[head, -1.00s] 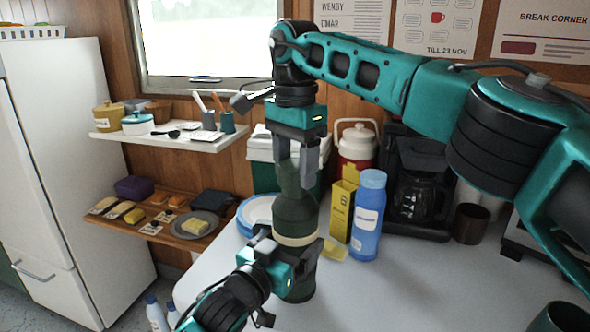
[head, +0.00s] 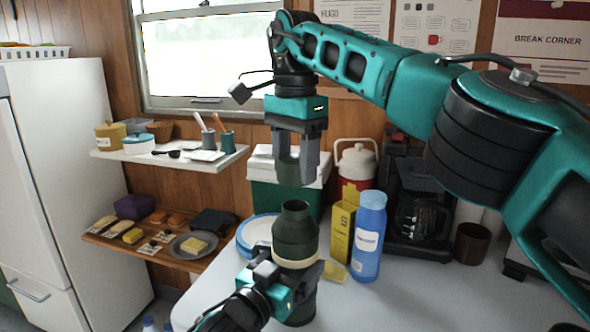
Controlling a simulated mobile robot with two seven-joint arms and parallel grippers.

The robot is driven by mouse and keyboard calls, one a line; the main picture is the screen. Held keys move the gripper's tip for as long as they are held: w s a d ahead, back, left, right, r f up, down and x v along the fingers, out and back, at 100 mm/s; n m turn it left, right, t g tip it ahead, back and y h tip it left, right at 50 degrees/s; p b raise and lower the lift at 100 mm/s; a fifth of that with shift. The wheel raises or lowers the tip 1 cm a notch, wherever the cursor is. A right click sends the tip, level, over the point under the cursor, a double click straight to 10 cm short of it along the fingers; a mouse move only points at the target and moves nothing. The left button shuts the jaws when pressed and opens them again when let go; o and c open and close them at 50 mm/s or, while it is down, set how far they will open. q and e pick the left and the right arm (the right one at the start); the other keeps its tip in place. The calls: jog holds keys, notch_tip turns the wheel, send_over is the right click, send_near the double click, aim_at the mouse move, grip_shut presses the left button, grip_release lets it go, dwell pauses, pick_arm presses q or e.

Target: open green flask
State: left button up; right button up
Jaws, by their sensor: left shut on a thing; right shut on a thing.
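The dark green flask (head: 296,240) stands upright on the light table, with a pale band around its body. Its neck is bare and its top shows a dark opening. My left gripper (head: 290,268) is shut on the flask's body from the left, at about the band. My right gripper (head: 297,160) points down above the flask and is shut on the green cap (head: 289,172). A clear gap separates the cap from the flask's neck.
A yellow box (head: 341,232) and a blue bottle (head: 369,237) stand close to the flask's right. Behind are a green cooler (head: 262,197), a red and white jug (head: 356,165) and a coffee maker (head: 420,212). A plate (head: 252,232) lies behind left. The front table is clear.

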pick_arm(q)
jog(key=o, duration=1.8)
jog(key=p+v, duration=0.2)
jog(key=v, duration=1)
pick_arm(e)
jog(key=shift+r, duration=0.95)
